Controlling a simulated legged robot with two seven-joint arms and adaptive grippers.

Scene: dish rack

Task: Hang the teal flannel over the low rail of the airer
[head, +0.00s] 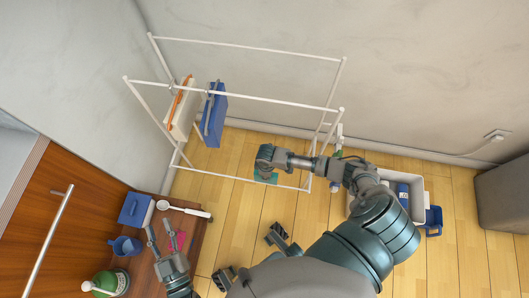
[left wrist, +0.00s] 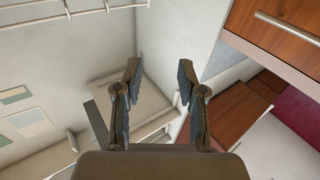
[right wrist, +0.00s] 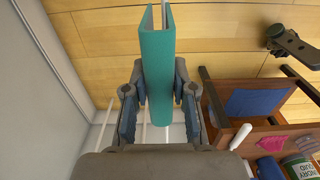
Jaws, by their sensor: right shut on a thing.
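The teal flannel (head: 266,177) is at the low rail (head: 292,187) of the white airer (head: 245,97), low at its front. In the right wrist view the flannel (right wrist: 157,70) is folded in two layers, and a white bar shows between them at the far end. My right gripper (right wrist: 160,103) is shut on the flannel, one finger on each side; it also shows in the head view (head: 267,157), just above the flannel, hiding part of it. My left gripper (head: 162,234) is open and empty above the small wooden table; its spread fingers show in the left wrist view (left wrist: 159,75).
A blue cloth (head: 213,115) and a cream cloth with an orange edge (head: 182,110) hang at the airer's left. A grey crate (head: 413,184) stands right.

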